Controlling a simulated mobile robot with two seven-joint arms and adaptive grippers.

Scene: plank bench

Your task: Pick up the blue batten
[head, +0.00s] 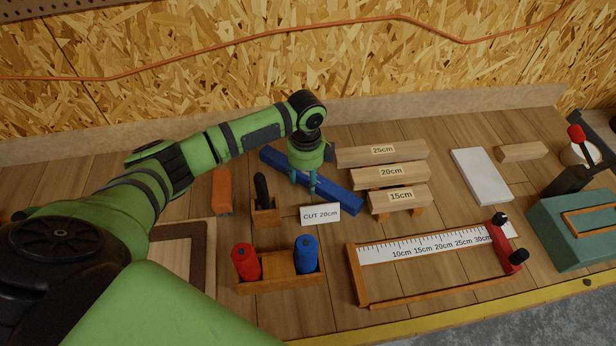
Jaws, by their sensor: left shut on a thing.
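The blue batten (341,198) lies at a slant on the plank bench in the middle of the head view. It runs from upper left to lower right, behind the small "CUT 20cm" card. My left gripper (304,190) points down over the middle of the batten. Its fingers are shut on the batten and hide a short stretch of it. I cannot tell whether the batten is clear of the bench top. My right gripper is not in view.
Wooden battens labelled 25cm (382,151), 20cm and 15cm lie right of the blue one. A "CUT 20cm" card (320,214) stands close in front. An orange block (222,191), a holder with red and blue cylinders (278,284) and a ruler frame (430,298) are nearby.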

